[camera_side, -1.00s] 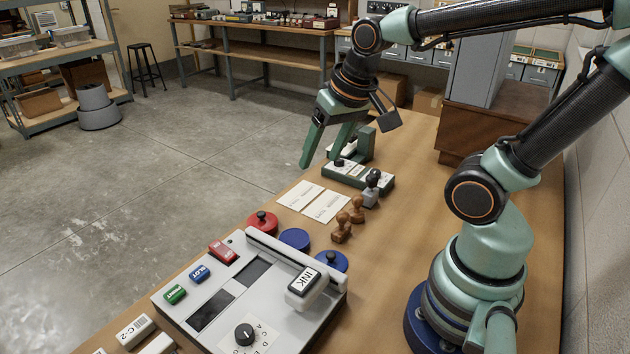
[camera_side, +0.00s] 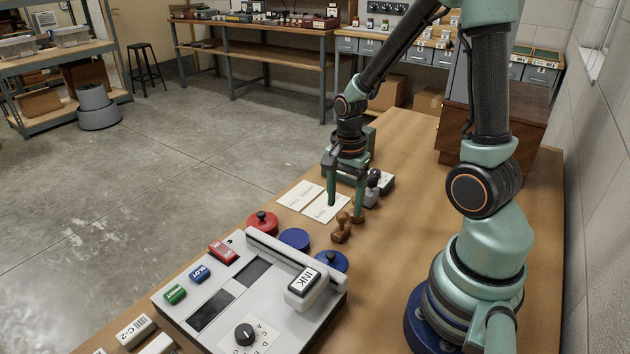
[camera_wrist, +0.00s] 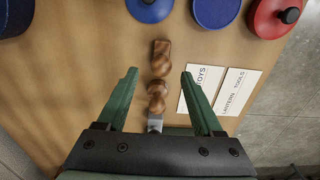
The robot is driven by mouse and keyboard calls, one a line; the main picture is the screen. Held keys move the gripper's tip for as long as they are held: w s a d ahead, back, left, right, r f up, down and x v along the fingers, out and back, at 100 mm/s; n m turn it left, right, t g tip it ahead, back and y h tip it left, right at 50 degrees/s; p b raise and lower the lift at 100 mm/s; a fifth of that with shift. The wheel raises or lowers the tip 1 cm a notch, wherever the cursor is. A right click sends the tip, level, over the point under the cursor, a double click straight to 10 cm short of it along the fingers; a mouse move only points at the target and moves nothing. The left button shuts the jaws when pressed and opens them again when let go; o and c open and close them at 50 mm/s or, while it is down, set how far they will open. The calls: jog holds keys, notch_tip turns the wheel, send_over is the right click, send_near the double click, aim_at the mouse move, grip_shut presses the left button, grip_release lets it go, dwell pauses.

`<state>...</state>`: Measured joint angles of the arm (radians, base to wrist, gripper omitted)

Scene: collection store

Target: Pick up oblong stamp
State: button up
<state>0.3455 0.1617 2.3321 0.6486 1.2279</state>
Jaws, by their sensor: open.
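Two brown wooden stamps stand close together on the table. The front wooden stamp (camera_side: 341,231) has a base that looks oblong in the wrist view (camera_wrist: 161,48). The other wooden stamp (camera_wrist: 156,97) has a rounder outline and lies between my fingers in the wrist view; in the side view a finger partly hides it. My gripper (camera_side: 345,211) is open and empty, pointing down over the stamps. In the wrist view its fingertips (camera_wrist: 160,74) spread either side of the row, with the oblong-looking stamp just beyond them. Contact with the table cannot be told.
A grey stamp with a dark knob (camera_side: 372,187) stands behind the wooden ones. White cards (camera_side: 325,207) lie left of them. A blue round pad (camera_side: 295,239), a red knobbed lid (camera_side: 262,222) and the white ink machine (camera_side: 240,325) stand in front.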

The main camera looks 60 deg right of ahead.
aim_at(342, 224)
jog(key=shift+w+a+f, duration=0.1)
jog(key=shift+f, duration=1.6)
jog(key=shift+a+f, duration=0.1)
jog(key=shift+f, duration=1.6)
grip_shut()
